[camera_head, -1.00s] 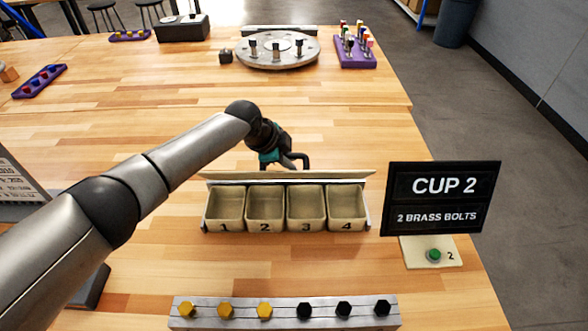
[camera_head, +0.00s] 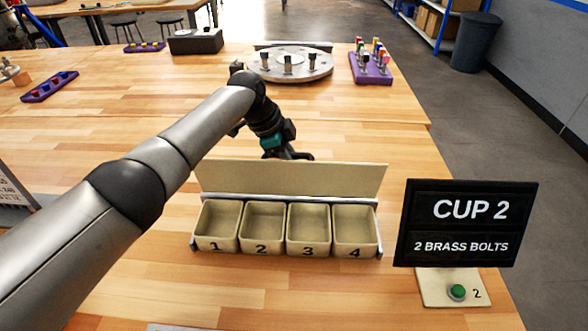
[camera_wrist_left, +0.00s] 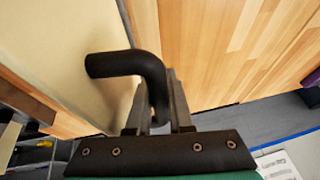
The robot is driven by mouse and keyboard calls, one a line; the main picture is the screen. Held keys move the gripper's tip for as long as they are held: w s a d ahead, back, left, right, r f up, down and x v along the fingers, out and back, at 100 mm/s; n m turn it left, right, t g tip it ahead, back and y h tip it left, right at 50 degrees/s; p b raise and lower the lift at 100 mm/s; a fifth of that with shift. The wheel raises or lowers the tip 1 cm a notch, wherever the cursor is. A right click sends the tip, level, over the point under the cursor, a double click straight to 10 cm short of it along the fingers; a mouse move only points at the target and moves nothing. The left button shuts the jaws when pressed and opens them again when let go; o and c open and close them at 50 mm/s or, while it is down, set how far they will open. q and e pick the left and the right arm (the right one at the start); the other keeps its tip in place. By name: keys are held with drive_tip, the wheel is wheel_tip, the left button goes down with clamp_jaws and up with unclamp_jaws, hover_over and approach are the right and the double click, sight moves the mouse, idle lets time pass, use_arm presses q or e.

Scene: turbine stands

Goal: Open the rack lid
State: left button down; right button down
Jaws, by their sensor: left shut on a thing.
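The rack (camera_head: 190,240) has a row of beige cups numbered 1 to 4, all uncovered and empty. Its beige lid (camera_head: 290,181) stands raised along the rear edge, with its broad inner face showing in the head view. My left gripper (camera_head: 288,153) is behind the lid's upper edge. In the left wrist view, the gripper (camera_wrist_left: 156,100) is shut on the bent black handle (camera_wrist_left: 118,65) of the lid. The lid's outer face (camera_wrist_left: 70,50) fills the left of that view. In the head view the lid hides part of the handle and fingers. My right gripper is not in view.
A sign reading CUP 2, 2 BRASS BOLTS (camera_head: 465,224) stands right of the rack, by a green button (camera_head: 457,291). A round grey turntable (camera_head: 289,66) and purple holders (camera_head: 370,68) are further back. The wooden table around the rack is mostly clear.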

use_arm(q)
drive_tip(key=shift+w+a+f+g+b, duration=0.15)
drive_tip(key=shift+f+g+b, duration=0.35)
drive_tip(key=shift+b, duration=0.25)
drive_tip(key=c, duration=1.1)
unclamp_jaws()
drive_tip(key=shift+r, duration=0.15)
drive_tip(key=shift+w+r, duration=0.1)
drive_tip(key=shift+r, duration=0.05)
drive_tip(key=p+v, duration=0.1)
drive_tip(key=v, duration=1.4)
